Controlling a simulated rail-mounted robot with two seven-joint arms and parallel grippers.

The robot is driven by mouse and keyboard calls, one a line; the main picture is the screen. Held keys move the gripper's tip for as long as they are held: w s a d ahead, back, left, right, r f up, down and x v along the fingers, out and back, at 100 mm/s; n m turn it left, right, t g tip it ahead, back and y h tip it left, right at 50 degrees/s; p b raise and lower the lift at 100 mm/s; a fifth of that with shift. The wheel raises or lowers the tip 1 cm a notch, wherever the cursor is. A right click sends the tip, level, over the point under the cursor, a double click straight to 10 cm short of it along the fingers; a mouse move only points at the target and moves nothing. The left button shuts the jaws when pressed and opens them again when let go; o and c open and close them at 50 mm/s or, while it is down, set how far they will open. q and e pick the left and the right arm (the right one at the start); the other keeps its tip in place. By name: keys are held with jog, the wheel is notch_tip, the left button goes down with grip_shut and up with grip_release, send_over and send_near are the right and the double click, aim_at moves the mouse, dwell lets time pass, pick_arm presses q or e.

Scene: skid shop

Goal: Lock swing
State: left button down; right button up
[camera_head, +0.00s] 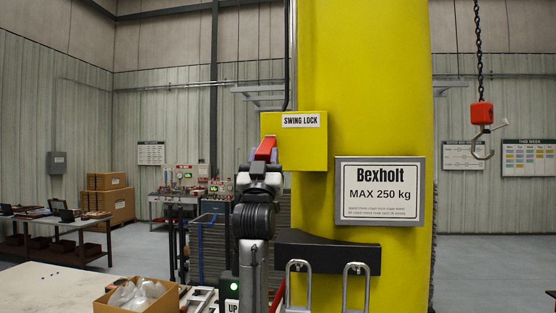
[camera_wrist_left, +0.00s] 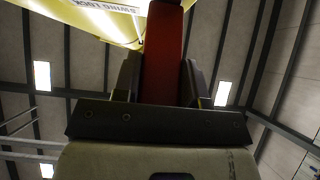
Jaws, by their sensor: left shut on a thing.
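A yellow box labelled SWING LOCK (camera_head: 302,152) is fixed to the yellow column (camera_head: 375,110). A red lever (camera_head: 265,147) sits at the box's left side, tilted with its top toward the right. My left gripper (camera_head: 262,162) is shut on the red lever from below. In the left wrist view the red lever (camera_wrist_left: 164,60) stands between the two dark fingers (camera_wrist_left: 161,80), with the yellow box (camera_wrist_left: 95,18) above it. The lever's pivot is hidden. My right gripper is not in view.
A red hoist hook (camera_head: 482,125) hangs on a chain at the right. A Bexholt MAX 250 kg sign (camera_head: 380,191) and two metal handles (camera_head: 327,285) are on the column. A cardboard box (camera_head: 137,297) with plastic bags stands on a table (camera_head: 50,285) at lower left.

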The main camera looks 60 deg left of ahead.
pick_arm(q)
jog(key=shift+w+a+f+h, duration=0.3)
jog(key=shift+a+f, duration=0.1)
jog(key=shift+f, duration=0.25)
jog(key=c, duration=0.7)
grip_release()
jog(key=shift+r, duration=0.1)
jog(key=shift+s+d, duration=0.1)
jog(key=b+v, duration=0.4)
jog(key=v, duration=0.9)
jog(key=shift+d+f, duration=0.15)
jog(key=shift+f, duration=0.3)
